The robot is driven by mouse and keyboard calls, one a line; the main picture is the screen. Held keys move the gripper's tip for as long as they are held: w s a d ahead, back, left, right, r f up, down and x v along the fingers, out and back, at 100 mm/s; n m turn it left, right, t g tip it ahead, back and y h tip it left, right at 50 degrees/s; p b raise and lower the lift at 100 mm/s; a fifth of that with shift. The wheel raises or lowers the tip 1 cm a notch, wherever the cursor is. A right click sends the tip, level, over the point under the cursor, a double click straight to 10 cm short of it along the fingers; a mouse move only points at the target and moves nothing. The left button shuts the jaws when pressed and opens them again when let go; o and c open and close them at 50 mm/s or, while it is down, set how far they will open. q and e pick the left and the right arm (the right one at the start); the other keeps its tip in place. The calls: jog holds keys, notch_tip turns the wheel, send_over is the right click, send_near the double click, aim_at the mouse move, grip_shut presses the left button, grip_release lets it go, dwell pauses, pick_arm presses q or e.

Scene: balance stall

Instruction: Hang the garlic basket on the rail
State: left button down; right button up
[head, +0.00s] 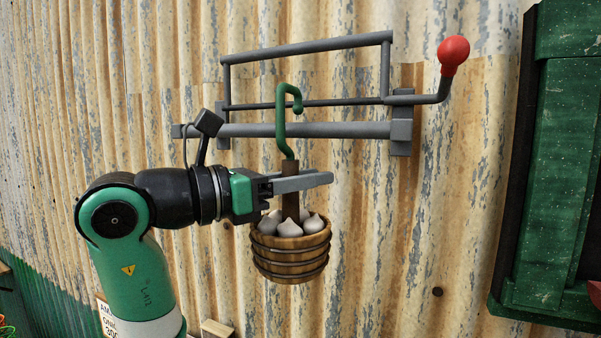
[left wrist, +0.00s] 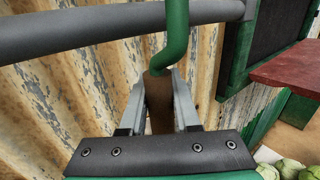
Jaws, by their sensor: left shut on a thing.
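The garlic basket (head: 290,255) is a round brown wooden tub with pale garlic bulbs, a brown post and a green hook (head: 281,120) on top. My left gripper (head: 300,183) is shut on the brown post, and the basket hangs upright below it. In the left wrist view the post (left wrist: 159,98) stands between the fingers, with the green hook (left wrist: 174,40) above. The grey rail (head: 310,130) is mounted on the wall. In the head view the hook overlaps the rail and a thinner bar above it; I cannot tell whether it touches either. My right gripper is not in view.
A grey frame (head: 305,47) above the rail joins a lever with a red knob (head: 453,53) at the right. The corrugated wall (head: 400,240) is close behind. A green shutter (head: 560,160) stands at the right.

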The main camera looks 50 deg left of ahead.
aim_at(310, 216)
pick_arm(q)
jog(key=shift+w+a+r, duration=0.1)
jog(key=shift+w+a, duration=0.05)
jog(key=shift+w, duration=0.25)
jog(key=shift+w+f+b, duration=0.1)
jog(key=shift+f+b, duration=0.85)
jog(key=shift+f, duration=0.65)
jog(key=c, duration=0.6)
grip_release()
jog(key=shift+o, duration=0.2)
jog(key=s+a+b, duration=0.2)
jog(key=s+b, duration=0.1)
jog(key=s, duration=0.8)
jog(key=shift+s+f, duration=0.2)
jog(key=shift+s, duration=0.05)
